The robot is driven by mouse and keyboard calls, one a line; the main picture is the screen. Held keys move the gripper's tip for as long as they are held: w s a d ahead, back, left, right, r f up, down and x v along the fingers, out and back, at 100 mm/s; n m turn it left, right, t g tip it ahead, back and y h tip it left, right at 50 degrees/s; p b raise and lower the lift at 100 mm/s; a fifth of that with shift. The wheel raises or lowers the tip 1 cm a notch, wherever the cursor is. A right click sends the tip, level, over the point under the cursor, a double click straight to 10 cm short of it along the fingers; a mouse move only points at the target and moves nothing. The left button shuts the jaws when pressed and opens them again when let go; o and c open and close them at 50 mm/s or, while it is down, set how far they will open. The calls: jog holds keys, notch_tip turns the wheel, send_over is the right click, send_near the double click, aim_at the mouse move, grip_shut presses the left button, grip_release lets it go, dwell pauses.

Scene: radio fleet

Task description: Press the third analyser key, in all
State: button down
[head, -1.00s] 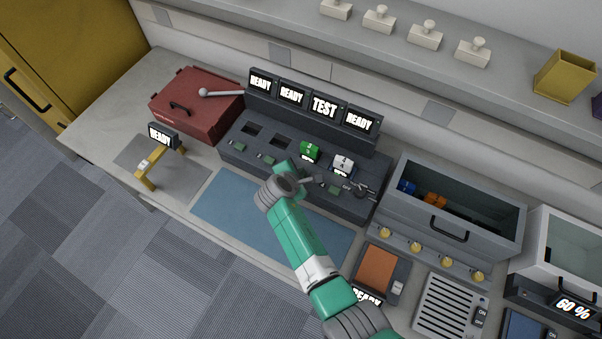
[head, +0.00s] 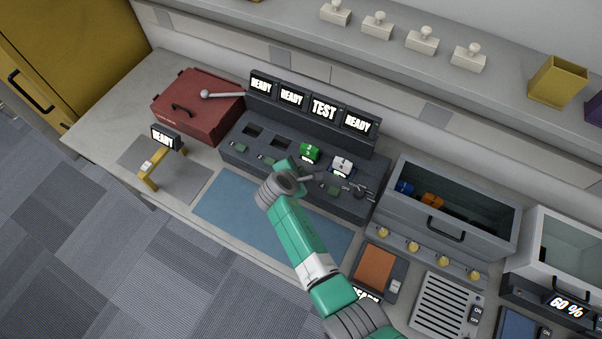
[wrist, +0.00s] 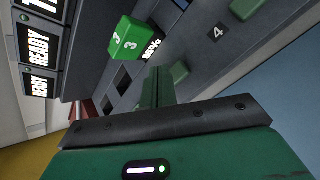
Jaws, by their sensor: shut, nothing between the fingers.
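The analyser (head: 232,160) is a long dark console with a row of green keys and several screens behind. Its third screen (head: 324,108) reads TEST; the others read READY. A green radio marked 3 (head: 309,152) sits in the third bay, also in the wrist view (wrist: 130,40). The third key (wrist: 180,73) shows partly beside my fingers in the wrist view and is hidden by my arm in the head view. My gripper (wrist: 158,85) is shut and empty, low over the console at that key. I cannot tell whether it touches. The fourth key (head: 333,190) is to the right.
A white radio (head: 342,166) sits in the fourth bay. A grey open bin (head: 480,235) stands close on the right, and a red case (head: 200,107) on the left. A blue mat (head: 232,205) lies in front, clear apart from my arm above it.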

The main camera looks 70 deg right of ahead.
notch_tip(320, 180, up, 5)
jog(key=p, duration=0.4)
jog(key=shift+f, duration=0.15)
dwell(0.5)
